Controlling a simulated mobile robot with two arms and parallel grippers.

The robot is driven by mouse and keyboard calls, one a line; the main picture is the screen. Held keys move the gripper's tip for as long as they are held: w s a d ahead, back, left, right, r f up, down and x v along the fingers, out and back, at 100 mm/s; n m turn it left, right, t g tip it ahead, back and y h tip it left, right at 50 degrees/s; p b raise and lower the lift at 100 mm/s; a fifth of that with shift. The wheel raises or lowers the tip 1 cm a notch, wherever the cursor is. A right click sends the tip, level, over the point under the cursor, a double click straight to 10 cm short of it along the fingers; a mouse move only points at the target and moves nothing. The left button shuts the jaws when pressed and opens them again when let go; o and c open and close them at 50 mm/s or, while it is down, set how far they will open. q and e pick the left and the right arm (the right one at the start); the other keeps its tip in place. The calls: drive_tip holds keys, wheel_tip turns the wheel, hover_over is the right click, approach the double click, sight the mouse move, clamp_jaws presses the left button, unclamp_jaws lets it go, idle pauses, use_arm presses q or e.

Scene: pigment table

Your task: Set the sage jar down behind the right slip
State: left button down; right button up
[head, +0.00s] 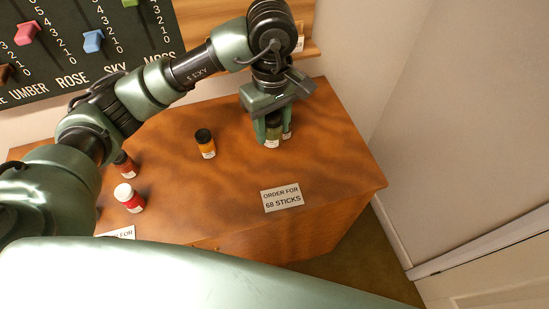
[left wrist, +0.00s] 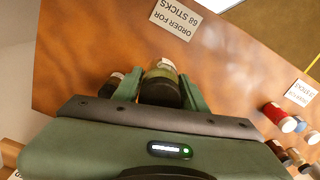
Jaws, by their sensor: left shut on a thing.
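My left gripper (head: 273,122) points down over the back right of the table and is shut on the sage jar (head: 272,138), a green jar with a white label. In the left wrist view the sage jar (left wrist: 163,71) sits between the two fingers, with its dark cap toward the palm. It is upright at or just above the tabletop; I cannot tell if it touches. The right slip (head: 282,197), reading "ORDER FOR 68 STICKS", lies in front of it, and also shows in the left wrist view (left wrist: 174,19). My right gripper is not in view.
Another dark-capped jar (head: 287,131) stands close beside the gripper, mostly hidden. An orange jar (head: 207,150), a white-capped red jar (head: 131,204) and a dark-capped red jar (head: 126,170) stand to the left. The left slip (head: 120,233) is partly hidden. A slider board (head: 50,70) is behind.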

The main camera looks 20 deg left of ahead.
use_arm(q)
wheel_tip(320, 180, down, 9)
drive_tip(key=shift+r+p, duration=0.15)
drive_tip(key=shift+p, duration=0.7)
drive_tip(key=shift+f, duration=0.55)
wheel_tip(320, 180, down, 3)
drive_tip(key=shift+f+p, duration=0.2)
drive_tip(key=shift+p, duration=0.3)
drive_tip(key=shift+w+f, duration=0.1)
drive_tip(key=shift+f, duration=0.15)
drive_tip(key=c, duration=1.2)
unclamp_jaws()
drive_tip(key=shift+f+b, duration=0.1)
drive_tip(key=shift+b, duration=0.2)
drive_tip(key=o, duration=0.4)
